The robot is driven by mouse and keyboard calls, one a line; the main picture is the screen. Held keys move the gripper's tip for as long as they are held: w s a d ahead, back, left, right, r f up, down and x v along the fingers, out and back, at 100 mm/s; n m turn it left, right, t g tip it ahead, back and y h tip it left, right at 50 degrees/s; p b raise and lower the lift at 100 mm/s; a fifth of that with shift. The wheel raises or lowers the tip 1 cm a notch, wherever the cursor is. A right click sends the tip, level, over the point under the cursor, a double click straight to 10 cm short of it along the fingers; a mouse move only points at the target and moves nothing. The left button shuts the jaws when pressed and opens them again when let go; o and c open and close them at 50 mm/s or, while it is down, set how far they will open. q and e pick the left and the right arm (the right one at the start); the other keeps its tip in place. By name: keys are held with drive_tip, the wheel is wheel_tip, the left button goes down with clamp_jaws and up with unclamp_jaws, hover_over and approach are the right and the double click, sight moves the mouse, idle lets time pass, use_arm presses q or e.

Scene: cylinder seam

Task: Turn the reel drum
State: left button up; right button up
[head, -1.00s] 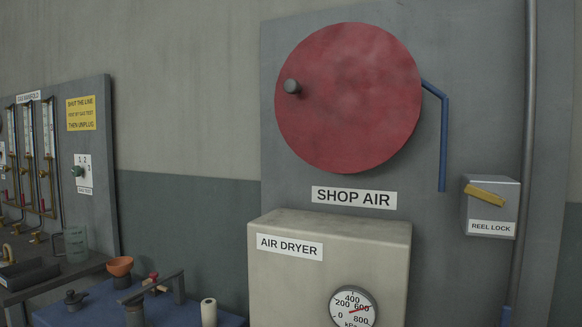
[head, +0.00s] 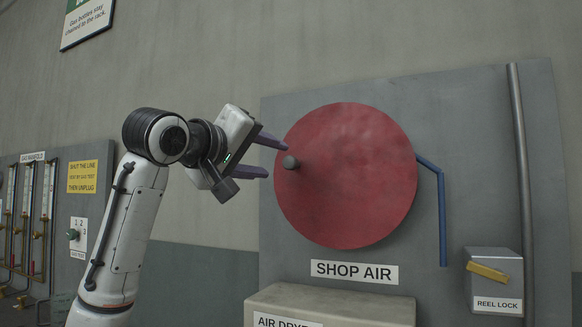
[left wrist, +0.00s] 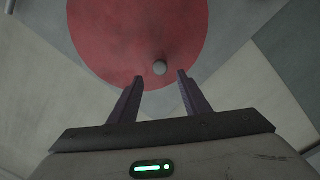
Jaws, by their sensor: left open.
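The reel drum (head: 350,185) is a large red disc on a grey wall panel, above a SHOP AIR label. In the left wrist view the drum (left wrist: 140,35) fills the upper middle. My right gripper is not in view.
The REEL LOCK box (head: 494,280) with a yellow lever (head: 487,271) is at the lower right. A blue hose (head: 442,210) hangs from the drum's right side. The AIR DRYER cabinet (head: 350,307) stands below. A gas manifold panel (head: 60,220) is at the left.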

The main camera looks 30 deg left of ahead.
sight(289, 162)
use_arm(q)
drive_tip(key=w+p, duration=0.3)
drive_tip(key=w, duration=0.5)
drive_tip(key=shift+w+d+r, duration=0.1)
drive_tip(key=shift+w, duration=0.8)
clamp_jaws()
